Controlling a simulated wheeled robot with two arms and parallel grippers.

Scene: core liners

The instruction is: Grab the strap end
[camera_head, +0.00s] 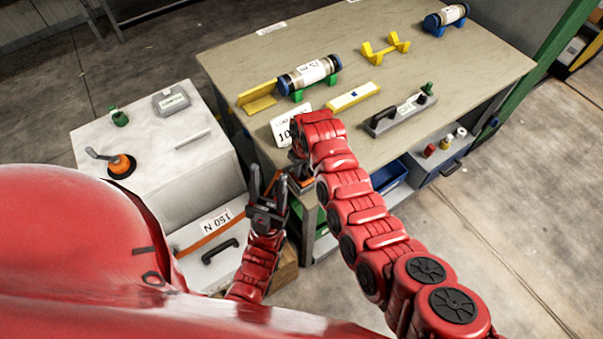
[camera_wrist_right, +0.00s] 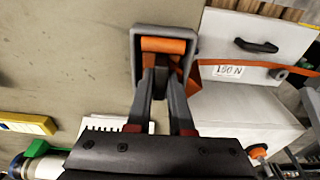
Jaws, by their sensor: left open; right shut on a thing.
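The strap end is a grey frame with an orange bar (camera_wrist_right: 163,45) in the right wrist view. My right gripper (camera_wrist_right: 160,72) is shut on it, with both fingertips close together inside the frame. An orange strap (camera_wrist_right: 228,62) runs from near the frame across the box labelled 160 N. My left gripper (camera_head: 268,178) is open and empty, pointing up just left of the right gripper.
The workbench (camera_head: 440,65) carries a core liner (camera_head: 310,74) on green cradles, yellow stands (camera_head: 385,47), a yellow bar (camera_head: 353,96) and a grey handled tool (camera_head: 400,114). A white cabinet (camera_head: 150,150) stands left.

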